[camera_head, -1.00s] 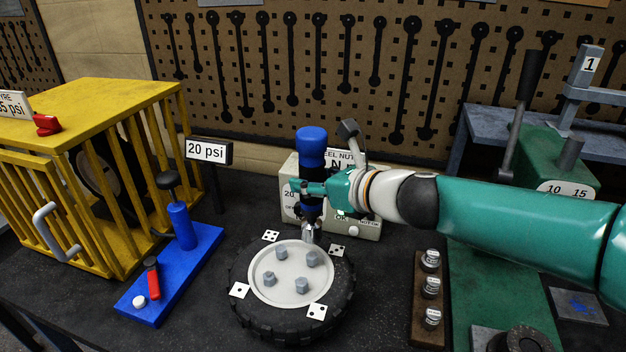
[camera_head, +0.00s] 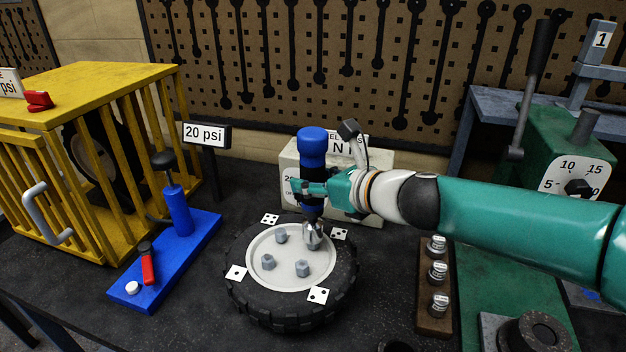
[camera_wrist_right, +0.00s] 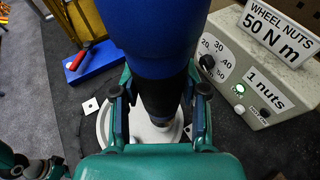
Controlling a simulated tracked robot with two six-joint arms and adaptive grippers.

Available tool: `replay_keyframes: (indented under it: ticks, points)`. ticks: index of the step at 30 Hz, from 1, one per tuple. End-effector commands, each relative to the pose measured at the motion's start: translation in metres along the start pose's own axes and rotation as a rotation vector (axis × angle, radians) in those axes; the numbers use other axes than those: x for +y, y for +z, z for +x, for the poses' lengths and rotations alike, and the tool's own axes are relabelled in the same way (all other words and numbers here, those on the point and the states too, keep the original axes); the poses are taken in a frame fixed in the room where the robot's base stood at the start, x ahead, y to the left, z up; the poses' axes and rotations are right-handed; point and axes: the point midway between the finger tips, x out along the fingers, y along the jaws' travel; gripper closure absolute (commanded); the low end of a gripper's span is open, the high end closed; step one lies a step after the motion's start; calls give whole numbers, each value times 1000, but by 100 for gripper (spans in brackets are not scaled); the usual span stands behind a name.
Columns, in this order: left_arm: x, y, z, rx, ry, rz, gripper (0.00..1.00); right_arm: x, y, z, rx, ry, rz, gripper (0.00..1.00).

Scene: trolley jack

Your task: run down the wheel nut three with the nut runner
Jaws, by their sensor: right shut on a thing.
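My right gripper (camera_head: 312,188) is shut around the dark body of the blue-topped nut runner (camera_head: 312,146), which stands about upright. Its metal socket (camera_head: 312,236) is down at the wheel's upper right stud position and hides whatever is under it; I cannot tell how far it is seated. The wheel (camera_head: 291,256) lies flat, with grey nuts (camera_head: 281,236) showing at the other positions and dotted tiles (camera_head: 340,234) around the rim. The wrist view shows the runner's blue body (camera_wrist_right: 160,35) between the fingers. A teal and dark part, perhaps my left gripper (camera_wrist_right: 35,166), shows there at lower left.
A blue pump base (camera_head: 165,262) and yellow cage (camera_head: 95,85) are at left. A rack of small weights (camera_head: 434,318) is at right.

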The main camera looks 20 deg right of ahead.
Motion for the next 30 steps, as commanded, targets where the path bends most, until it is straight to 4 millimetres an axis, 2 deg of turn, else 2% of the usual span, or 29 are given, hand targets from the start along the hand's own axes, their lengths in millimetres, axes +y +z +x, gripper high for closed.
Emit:
replay_keyframes:
  ticks: [11, 30]
  points:
    - [0, 0, 0, 0, 0, 0, 26, -1, 2, -1, -4, -2, 0, 100]
    - [-3, 0, 8, 0, 0, 0, 26, -2, -6, 1, -4, -3, 0, 100]
